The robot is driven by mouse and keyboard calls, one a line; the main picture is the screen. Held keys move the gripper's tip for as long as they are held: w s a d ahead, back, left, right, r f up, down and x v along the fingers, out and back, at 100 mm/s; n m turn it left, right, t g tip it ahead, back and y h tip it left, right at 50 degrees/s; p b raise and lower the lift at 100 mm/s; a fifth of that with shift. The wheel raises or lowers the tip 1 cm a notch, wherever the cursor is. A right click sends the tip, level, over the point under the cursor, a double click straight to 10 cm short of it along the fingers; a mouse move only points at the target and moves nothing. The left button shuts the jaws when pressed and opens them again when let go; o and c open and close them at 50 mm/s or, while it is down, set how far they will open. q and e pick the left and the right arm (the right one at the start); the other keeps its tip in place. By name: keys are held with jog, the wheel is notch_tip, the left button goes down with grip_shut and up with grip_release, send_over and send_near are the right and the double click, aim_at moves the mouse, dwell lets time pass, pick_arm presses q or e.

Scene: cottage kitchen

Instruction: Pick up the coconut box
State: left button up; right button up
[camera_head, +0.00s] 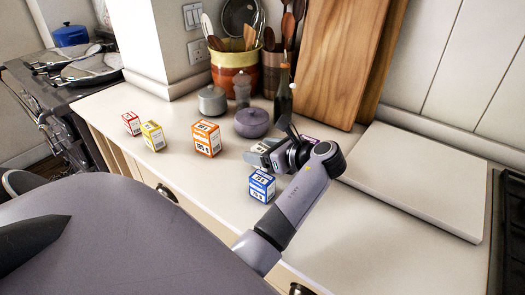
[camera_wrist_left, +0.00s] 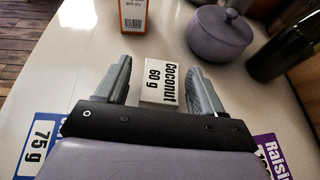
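The coconut box (camera_wrist_left: 159,84) is a small white box with black lettering "Coconut 60 g" in the left wrist view. It stands on the counter between the two grey fingers of my left gripper (camera_wrist_left: 160,76), with a narrow gap on each side. In the head view, the white box (camera_head: 262,147) is partly hidden by my left gripper (camera_head: 264,155), which is low over the counter. The left gripper is open. My right gripper is not in view.
A blue box (camera_head: 262,186) stands just in front of my gripper, and a purple raisin box (camera_wrist_left: 268,156) is close on its other side. An orange box (camera_head: 206,138), a lidded purple pot (camera_head: 252,122) and a dark bottle (camera_head: 284,97) are nearby. A white board (camera_head: 420,180) lies at right.

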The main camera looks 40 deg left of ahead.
pick_arm(q)
jog(key=c, duration=1)
